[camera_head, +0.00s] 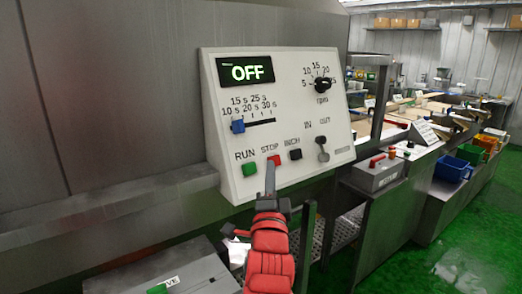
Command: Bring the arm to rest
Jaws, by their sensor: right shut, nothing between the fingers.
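My right gripper (270,178) is shut and empty. Its tip is at the lower edge of the red STOP button (274,160) in the head view; I cannot tell if it touches. My red and grey right arm comes up from the bottom middle. The white control panel (213,120) has a display (245,71) reading OFF. The green RUN button (250,169) is left of STOP and the black INCH button (295,154) is right of it. My left gripper does not show.
The panel also carries a blue slider (238,126), an rpm knob (322,85) and an IN/OUT lever (322,150). A grey metal wall (120,90) stands at left. A workbench with a blue bin (452,169) runs along the right. Green floor (480,230) is open at lower right.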

